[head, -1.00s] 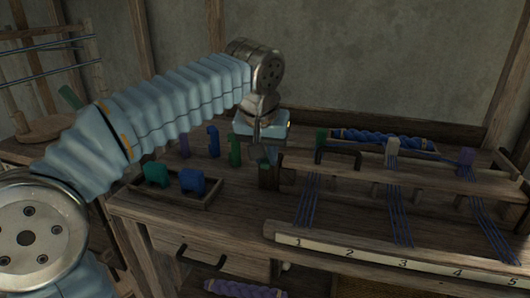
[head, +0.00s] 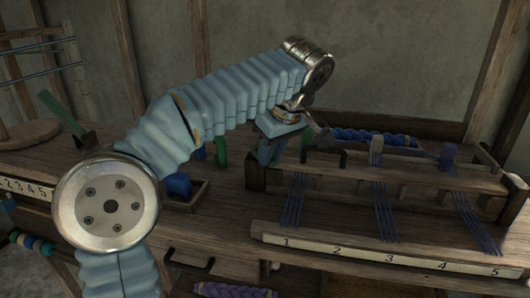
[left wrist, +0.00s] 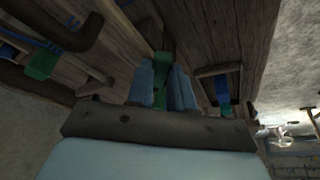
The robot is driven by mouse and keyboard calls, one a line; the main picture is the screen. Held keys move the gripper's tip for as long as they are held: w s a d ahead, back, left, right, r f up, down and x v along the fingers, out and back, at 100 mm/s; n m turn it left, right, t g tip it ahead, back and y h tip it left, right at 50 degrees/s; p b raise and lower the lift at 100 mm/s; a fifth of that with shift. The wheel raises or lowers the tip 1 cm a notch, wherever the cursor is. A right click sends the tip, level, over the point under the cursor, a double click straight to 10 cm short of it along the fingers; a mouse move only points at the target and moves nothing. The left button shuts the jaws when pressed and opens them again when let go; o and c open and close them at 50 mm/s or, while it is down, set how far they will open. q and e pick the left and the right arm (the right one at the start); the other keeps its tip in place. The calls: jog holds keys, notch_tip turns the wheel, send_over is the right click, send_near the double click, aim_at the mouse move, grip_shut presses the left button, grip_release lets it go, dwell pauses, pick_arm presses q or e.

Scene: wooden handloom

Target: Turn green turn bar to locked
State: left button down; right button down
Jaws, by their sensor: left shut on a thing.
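The green turn bar (left wrist: 162,66) shows in the left wrist view as a narrow green strip between the two blue fingers of my left gripper (left wrist: 162,84). The gripper is shut on it. In the head view, my left gripper (head: 268,154) is at the left end of the loom frame, just above the dark wooden post (head: 256,177). There the fingers mostly hide the bar, so I cannot tell its exact angle. My right gripper is not in view.
A green block (head: 307,142) and a dark handle (head: 325,156) are right of the gripper. A green peg (head: 221,152) stands to its left, and a blue block (head: 178,185) sits in a tray. The numbered strip (head: 390,257) runs along the front.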

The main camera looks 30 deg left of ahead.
pick_arm(q)
jog(key=n, duration=0.1)
jog(key=w+n+g, duration=0.1)
jog(key=w+n, duration=0.1)
jog(key=n, duration=0.1)
jog(key=shift+d+y, duration=0.25)
jog(key=shift+y, duration=0.05)
jog(key=shift+w+n+g, duration=0.2)
jog(key=shift+n+g, duration=0.15)
jog(key=shift+n, duration=0.3)
jog(key=shift+w+n+g, duration=0.2)
jog(key=shift+n+g, duration=0.15)
jog(key=shift+n, duration=0.3)
jog(key=c, duration=1)
grip_release()
jog(key=shift+a+r, duration=0.1)
